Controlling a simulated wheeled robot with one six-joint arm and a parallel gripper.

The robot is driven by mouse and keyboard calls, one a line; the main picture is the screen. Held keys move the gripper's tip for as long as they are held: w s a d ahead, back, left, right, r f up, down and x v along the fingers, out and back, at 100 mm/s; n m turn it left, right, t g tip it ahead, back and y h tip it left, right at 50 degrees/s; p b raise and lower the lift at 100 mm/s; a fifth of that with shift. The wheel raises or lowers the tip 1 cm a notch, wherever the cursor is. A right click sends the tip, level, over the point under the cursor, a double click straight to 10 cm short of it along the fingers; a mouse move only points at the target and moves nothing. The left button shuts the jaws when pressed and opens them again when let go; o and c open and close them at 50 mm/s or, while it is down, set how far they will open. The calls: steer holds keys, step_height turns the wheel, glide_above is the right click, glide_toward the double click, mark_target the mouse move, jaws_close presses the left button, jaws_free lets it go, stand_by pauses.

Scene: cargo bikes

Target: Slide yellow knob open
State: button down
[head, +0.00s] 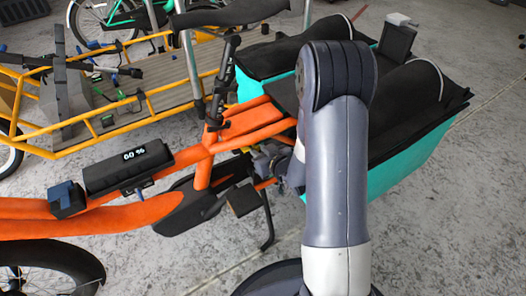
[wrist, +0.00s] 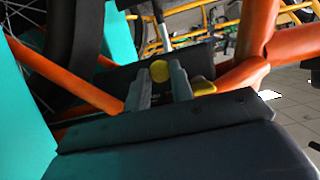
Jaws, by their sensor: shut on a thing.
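A round yellow knob (wrist: 159,71) shows near the middle of the wrist view, in front of a dark part of the orange bike. My gripper (wrist: 160,77) has its two grey fingers on either side of this knob and is shut on it. A second yellow piece (wrist: 203,87) sits just right of the right finger; I cannot tell if it joins the knob. In the head view my gripper (head: 268,163) reaches the orange bike frame (head: 205,155) below the seat post, partly behind my arm. No yellow knob can be made out there.
Black and teal cargo bags (head: 415,165) hang at the rear of the orange bike. A black battery box reading 60 % (head: 130,168) sits on its frame. A yellow cargo bike (head: 95,125) stands behind. Grey floor (head: 150,265) is clear in front.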

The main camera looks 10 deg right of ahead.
steer(key=c, duration=1.2)
jaws_free()
steer(key=shift+s+a, duration=0.1)
steer(key=shift+a, duration=0.15)
steer(key=shift+d, duration=0.1)
steer(key=shift+s+d+r, duration=0.15)
steer(key=shift+s+r, duration=0.1)
steer(key=shift+s, duration=0.05)
steer(key=p+v, duration=0.2)
steer(key=v, duration=0.8)
